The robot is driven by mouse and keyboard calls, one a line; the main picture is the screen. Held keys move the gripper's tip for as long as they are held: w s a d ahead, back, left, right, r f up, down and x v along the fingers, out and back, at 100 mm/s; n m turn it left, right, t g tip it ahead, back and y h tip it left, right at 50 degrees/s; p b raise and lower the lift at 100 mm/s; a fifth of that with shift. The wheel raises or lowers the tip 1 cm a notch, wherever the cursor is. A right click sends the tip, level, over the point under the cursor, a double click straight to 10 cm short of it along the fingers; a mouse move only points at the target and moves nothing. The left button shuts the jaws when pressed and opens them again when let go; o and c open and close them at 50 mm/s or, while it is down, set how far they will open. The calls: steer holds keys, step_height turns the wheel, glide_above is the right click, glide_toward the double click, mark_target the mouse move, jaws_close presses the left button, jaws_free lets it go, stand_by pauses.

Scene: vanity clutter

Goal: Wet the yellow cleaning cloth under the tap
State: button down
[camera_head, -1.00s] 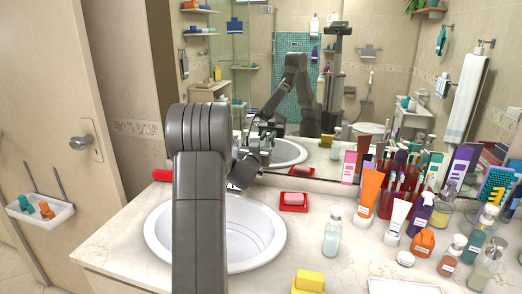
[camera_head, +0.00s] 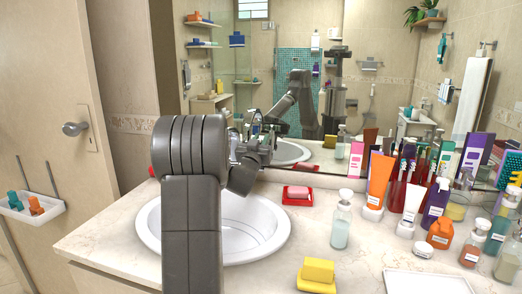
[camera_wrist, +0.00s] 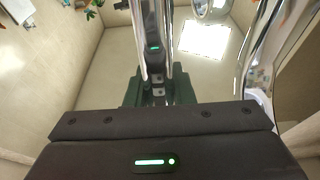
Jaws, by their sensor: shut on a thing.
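The white round sink (camera_head: 262,222) is set in the pale counter, and my arm hides its left part. My gripper (camera_head: 262,152) is at the back of the basin by the mirror, mostly hidden by my wrist in the head view. In the wrist view my gripper (camera_wrist: 158,92) has its dark fingers close together at the base of a shiny chrome part of the tap (camera_wrist: 168,35). It looks shut on this part; exactly which part is unclear. A larger curved chrome surface is at the right of that view. I cannot make out a yellow cloth.
A yellow block on a yellow dish (camera_head: 318,272) lies at the front of the counter. A pink soap in a red dish (camera_head: 298,196) is right of the basin. A soap pump (camera_head: 341,222), tubes and several bottles crowd the right. A white tray (camera_head: 425,281) lies in front.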

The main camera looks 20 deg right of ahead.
steer(key=shift+s+a+b, duration=0.15)
steer(key=shift+s+b, duration=0.05)
steer(key=shift+b, duration=0.45)
steer(key=c, duration=1.2)
jaws_free()
steer(key=shift+c, duration=0.2)
steer(key=b+v, duration=0.2)
steer(key=v, duration=1.1)
steer(key=shift+s+a+f, duration=0.2)
steer(key=shift+f, duration=0.25)
